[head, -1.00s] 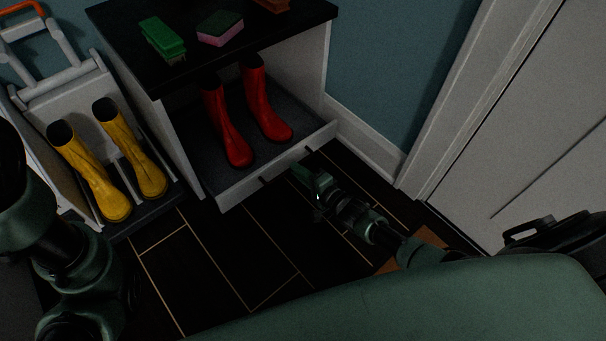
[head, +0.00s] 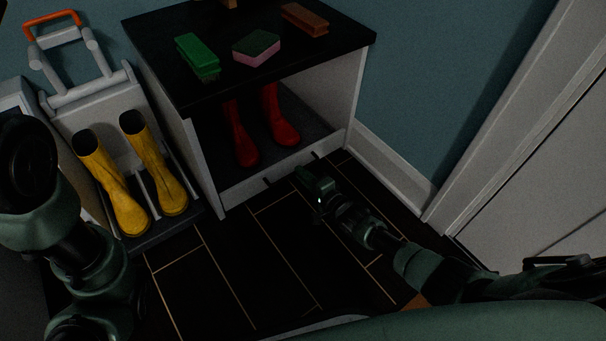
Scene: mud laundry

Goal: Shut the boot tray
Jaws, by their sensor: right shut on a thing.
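The boot tray (head: 236,191) is a low drawer with a pale front at the bottom of the dark-topped cabinet. Its front looks about level with the cabinet's side panels; I cannot tell if a small gap is left. Two red boots (head: 282,131) stand upright in it, their tops hidden under the cabinet top. Dark handle ends (head: 267,181) stick out from the tray front. My right gripper (head: 303,176) is at the middle of this front, shut on the handle, whose bar is hard to make out in the dark. My left arm shows at the left edge; its gripper is out of view.
On the cabinet top (head: 150,38) lie a green brush (head: 197,55), a green and pink sponge (head: 257,47) and a brown brush (head: 305,20). Yellow boots (head: 155,170) stand at the left beside a pale unit. A white door (head: 540,170) is at the right. The dark floor (head: 250,260) in front is clear.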

